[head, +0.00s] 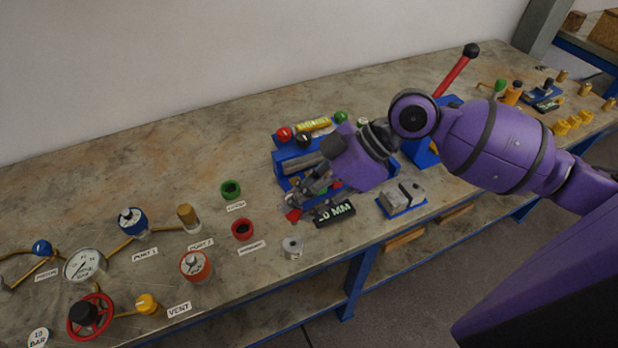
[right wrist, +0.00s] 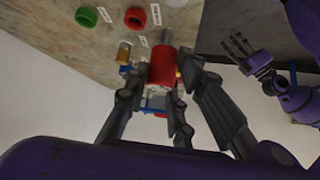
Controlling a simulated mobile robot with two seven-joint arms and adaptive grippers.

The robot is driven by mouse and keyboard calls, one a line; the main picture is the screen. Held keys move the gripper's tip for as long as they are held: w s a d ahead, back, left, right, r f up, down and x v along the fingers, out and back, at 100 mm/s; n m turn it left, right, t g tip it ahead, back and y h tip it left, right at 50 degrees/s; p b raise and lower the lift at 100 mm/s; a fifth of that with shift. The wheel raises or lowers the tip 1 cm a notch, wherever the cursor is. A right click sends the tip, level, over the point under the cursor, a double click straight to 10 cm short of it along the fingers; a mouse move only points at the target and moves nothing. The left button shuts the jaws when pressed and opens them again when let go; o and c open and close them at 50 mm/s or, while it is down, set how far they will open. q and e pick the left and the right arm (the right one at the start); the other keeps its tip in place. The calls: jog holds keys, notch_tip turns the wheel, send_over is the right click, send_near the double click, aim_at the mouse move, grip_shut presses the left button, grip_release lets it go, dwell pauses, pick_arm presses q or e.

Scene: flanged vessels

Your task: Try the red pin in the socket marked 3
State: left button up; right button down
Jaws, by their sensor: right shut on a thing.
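The red pin (right wrist: 161,68), a red cylinder with a thin grey end, is between the fingers of my right gripper (right wrist: 155,95) in the right wrist view. In the head view my right gripper (head: 300,200) is at the front edge of a blue tray, and only a bit of red (head: 293,215) shows at its fingertips. The gripper is shut on the pin, above the bench. I cannot make out a socket marked 3 in either view. My left gripper (right wrist: 240,45) shows small in the right wrist view; its jaw state is unclear.
The blue tray (head: 287,160) holds several coloured parts. A black "20 MM" block (head: 334,213) and a grey block (head: 402,198) lie near it. A green ring (head: 231,190), a red ring (head: 242,229) and a grey cylinder (head: 292,247) stand to the left. The bench (head: 150,150) is clear behind.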

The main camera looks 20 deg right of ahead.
jog(key=shift+s+a, duration=0.2)
jog(key=shift+a, duration=0.25)
pick_arm(q)
jog(key=shift+w+a, duration=0.25)
jog(key=shift+w, duration=0.1)
jog(key=shift+d+r, duration=0.1)
jog(key=shift+d, duration=0.05)
pick_arm(e)
jog(key=shift+d, duration=0.1)
jog(key=shift+r+p, duration=0.2)
jog(key=shift+p, duration=0.1)
notch_tip(320, 180, down, 2)
jog(key=shift+f+b, duration=0.2)
jog(key=shift+b, duration=0.25)
notch_tip(320, 180, down, 2)
jog(key=shift+f+b, duration=0.25)
jog(key=shift+b, duration=0.2)
jog(key=shift+f, duration=0.5)
pick_arm(q)
jog(key=shift+s+f, duration=0.15)
jog(key=shift+f, duration=0.65)
pick_arm(e)
jog(key=shift+f, duration=0.1)
